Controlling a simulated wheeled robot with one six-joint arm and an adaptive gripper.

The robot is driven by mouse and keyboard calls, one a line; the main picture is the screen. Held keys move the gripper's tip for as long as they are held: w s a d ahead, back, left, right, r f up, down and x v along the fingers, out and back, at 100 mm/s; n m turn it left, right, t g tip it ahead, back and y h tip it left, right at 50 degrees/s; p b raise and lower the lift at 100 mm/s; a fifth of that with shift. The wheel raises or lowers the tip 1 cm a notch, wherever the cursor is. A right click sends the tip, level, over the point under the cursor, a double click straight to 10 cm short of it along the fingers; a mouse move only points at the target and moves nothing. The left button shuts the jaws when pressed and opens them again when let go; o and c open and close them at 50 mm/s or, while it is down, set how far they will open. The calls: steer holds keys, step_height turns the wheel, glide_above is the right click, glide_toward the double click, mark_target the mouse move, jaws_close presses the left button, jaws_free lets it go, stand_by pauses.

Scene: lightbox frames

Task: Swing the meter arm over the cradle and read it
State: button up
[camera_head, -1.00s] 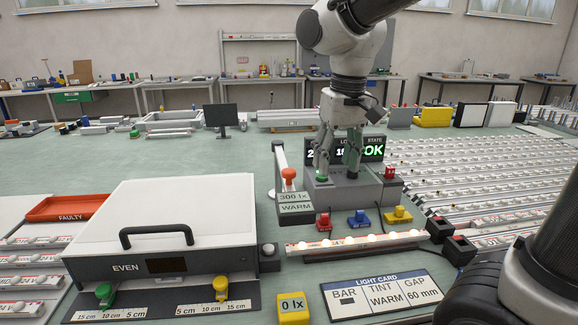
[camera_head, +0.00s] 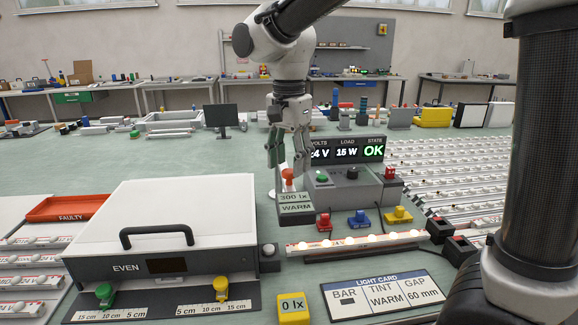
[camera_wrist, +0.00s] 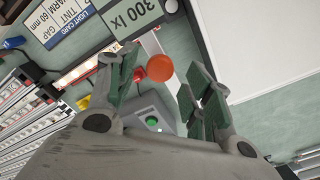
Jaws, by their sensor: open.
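The meter arm's orange knob (camera_head: 288,174) stands upright by the sign reading 300 lx WARM (camera_head: 296,203). My open, empty gripper (camera_head: 291,162) is at the knob from above. In the wrist view the knob (camera_wrist: 160,67) shows between the fingers, with no clear contact. A lit light bar (camera_head: 352,243) lies in the low cradle at the front middle, to the right of the meter arm. The yellow readout (camera_head: 293,306) in front shows 0 lx.
The power box (camera_head: 352,186) behind shows 15 W and OK; its volts figure is partly hidden. Red, blue and yellow plugs (camera_head: 359,219) sit before it. A white box marked EVEN (camera_head: 160,215) stands left. A light card (camera_head: 380,294) lies in front.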

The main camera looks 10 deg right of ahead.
steer(key=shift+f, duration=0.9)
jaws_close()
steer(key=shift+d, duration=0.55)
steer(key=w+d+n, duration=0.4)
steer(key=d+n, duration=0.2)
steer(key=d, duration=0.6)
steer(key=shift+d, duration=0.35)
jaws_free()
